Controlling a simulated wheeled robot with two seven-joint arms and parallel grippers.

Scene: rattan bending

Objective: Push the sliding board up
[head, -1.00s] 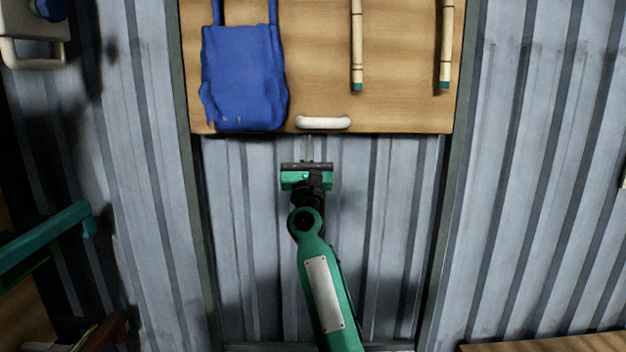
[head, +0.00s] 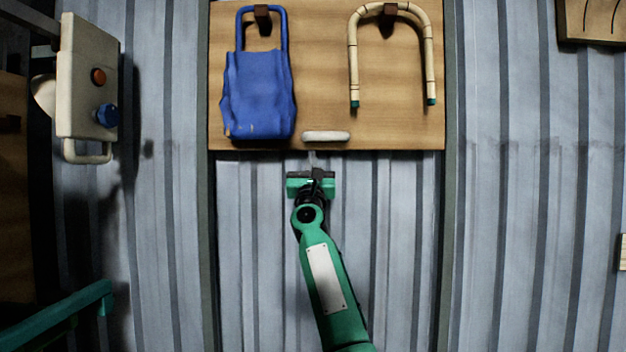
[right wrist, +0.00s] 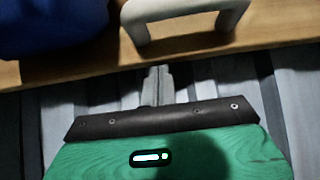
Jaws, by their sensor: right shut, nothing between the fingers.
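The wooden sliding board (head: 320,80) stands upright between two dark vertical rails. A pale handle (head: 326,137) sits near its lower edge; board (right wrist: 270,30) and handle (right wrist: 185,28) also show in the right wrist view. My right gripper (head: 312,157) is shut and empty, pointing up just below the board's lower edge, slightly left of the handle's middle. Its narrow fingers (right wrist: 157,84) reach up to that edge in the right wrist view; I cannot tell whether they touch it. My left gripper is not in view.
A blue bag (head: 259,95) and a bent rattan piece (head: 353,60) hang on the board. A pale box with knobs (head: 88,80) is at the left. The corrugated wall (head: 400,240) below the board is clear beside my arm.

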